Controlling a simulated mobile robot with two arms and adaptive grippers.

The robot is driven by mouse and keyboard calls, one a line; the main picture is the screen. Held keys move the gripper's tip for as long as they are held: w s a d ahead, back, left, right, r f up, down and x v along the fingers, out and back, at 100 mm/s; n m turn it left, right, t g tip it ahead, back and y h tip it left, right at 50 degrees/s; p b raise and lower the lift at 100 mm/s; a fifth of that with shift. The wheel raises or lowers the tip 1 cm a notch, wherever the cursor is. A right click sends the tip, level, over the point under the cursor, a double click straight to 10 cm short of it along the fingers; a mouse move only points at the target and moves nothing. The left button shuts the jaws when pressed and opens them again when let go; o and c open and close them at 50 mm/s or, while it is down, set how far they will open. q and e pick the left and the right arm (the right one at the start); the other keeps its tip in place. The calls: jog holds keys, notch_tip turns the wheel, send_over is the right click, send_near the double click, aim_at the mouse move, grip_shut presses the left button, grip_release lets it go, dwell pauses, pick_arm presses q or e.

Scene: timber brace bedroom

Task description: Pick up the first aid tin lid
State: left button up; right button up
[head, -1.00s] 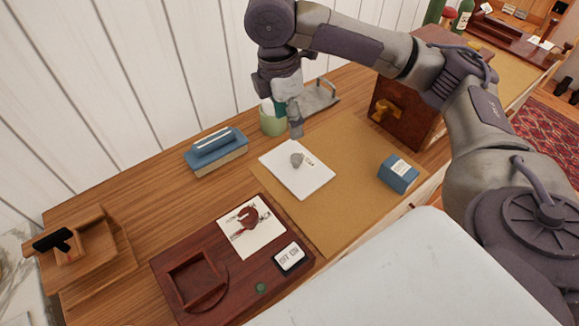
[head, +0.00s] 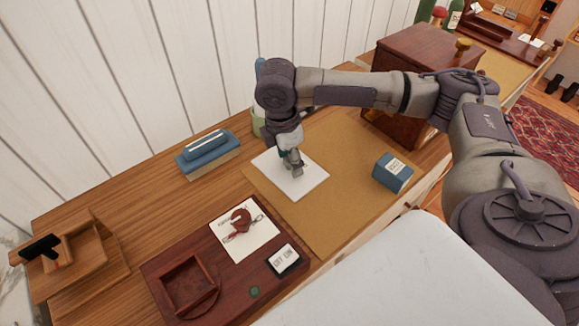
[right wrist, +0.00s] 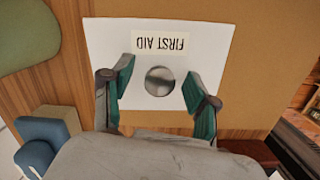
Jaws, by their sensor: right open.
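The first aid tin lid (head: 313,181) is a flat white square on the tan mat in the head view. In the right wrist view the lid (right wrist: 110,42) carries a "FIRST AID" label, upside down in the picture, and a round grey knob (right wrist: 160,81). My right gripper (head: 295,172) points down over the lid and covers part of it in the head view. In the right wrist view the right gripper (right wrist: 158,90) is open, with one green-padded finger on each side of the knob and gaps between. My left gripper is not in view.
A blue box (head: 393,172) stands right of the lid on the tan mat (head: 345,150). A brown wooden box (head: 425,50) stands behind, under my arm. A blue block (head: 207,153) lies left. A dark red tray (head: 225,283) is in front.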

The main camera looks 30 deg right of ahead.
grip_shut()
jog(key=shift+r, duration=0.1)
dwell(0.3)
